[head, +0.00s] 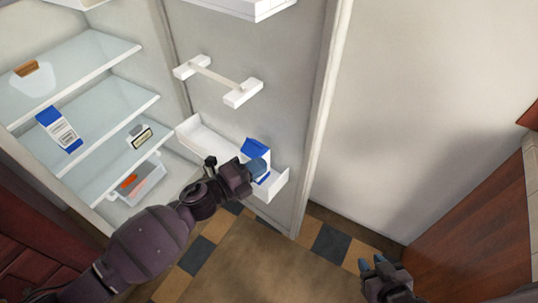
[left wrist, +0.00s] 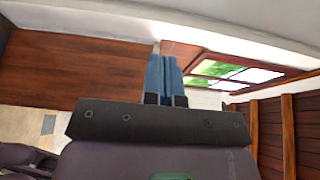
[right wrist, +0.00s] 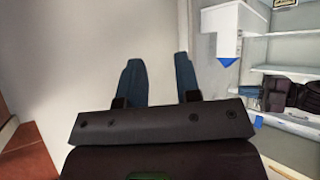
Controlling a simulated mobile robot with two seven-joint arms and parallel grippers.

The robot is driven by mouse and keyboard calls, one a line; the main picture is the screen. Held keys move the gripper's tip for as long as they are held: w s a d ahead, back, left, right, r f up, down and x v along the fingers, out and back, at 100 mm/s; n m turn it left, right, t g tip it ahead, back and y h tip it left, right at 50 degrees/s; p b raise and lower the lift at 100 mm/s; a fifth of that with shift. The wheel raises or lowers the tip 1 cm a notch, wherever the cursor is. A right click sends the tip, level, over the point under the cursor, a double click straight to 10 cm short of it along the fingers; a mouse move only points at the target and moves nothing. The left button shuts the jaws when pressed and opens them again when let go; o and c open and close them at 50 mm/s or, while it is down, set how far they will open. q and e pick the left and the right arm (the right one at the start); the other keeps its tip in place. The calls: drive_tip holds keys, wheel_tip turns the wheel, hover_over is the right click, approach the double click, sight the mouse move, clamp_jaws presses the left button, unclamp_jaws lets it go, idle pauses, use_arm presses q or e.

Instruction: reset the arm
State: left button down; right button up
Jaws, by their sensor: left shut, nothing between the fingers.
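My left gripper (head: 259,168) is shut and empty, in front of the lower door bin of an open fridge in the head view. Its blue fingers lie together in the left wrist view (left wrist: 166,75), with no object between them. A blue-and-white carton (head: 256,148) stands in the bin just behind it and is partly hidden; I cannot tell whether they touch. My right gripper (head: 372,264) is low at the bottom right of the head view, clear of the fridge. Its fingers are apart and empty in the right wrist view (right wrist: 160,80).
The fridge door (head: 250,45) is open, with a white door bin (head: 207,137) and a rail (head: 217,79). Glass shelves (head: 105,105) hold a tipped carton (head: 59,130) and other items. Brown wooden furniture (head: 480,225) stands at right. Floor between is clear.

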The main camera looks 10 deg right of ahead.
use_arm(q)
drive_tip(key=shift+s+a, duration=0.4)
drive_tip(key=shift+s, duration=0.05)
drive_tip(key=w+a+r+n+t+y, duration=0.4)
drive_tip(key=r+n+t, duration=0.15)
drive_tip(key=n, duration=0.45)
drive_tip(key=s+a+f+n+t+y+p, duration=0.1)
drive_tip(key=s+a+n+y, duration=0.1)
drive_tip(key=a+n, duration=0.25)
drive_tip(key=s+a+f+n+y, duration=0.1)
drive_tip(key=s+a+n+y, duration=0.15)
drive_tip(key=a+n, duration=0.2)
drive_tip(key=s+a+f+n+g+y+p, duration=0.1)
drive_tip(key=s+a+f+n+g+y, duration=0.1)
drive_tip(key=s+a+f+n, duration=0.3)
drive_tip(key=s+a+f+n+g+y+p, duration=0.1)
drive_tip(key=s+a+f+n+y, duration=0.4)
drive_tip(key=s+a, duration=0.6)
drive_tip(key=s+f+g, duration=0.1)
drive_tip(key=s, duration=0.6)
drive_tip(key=shift+s+a+f, duration=0.15)
drive_tip(key=shift+a+f, duration=0.1)
drive_tip(key=shift+a, duration=0.05)
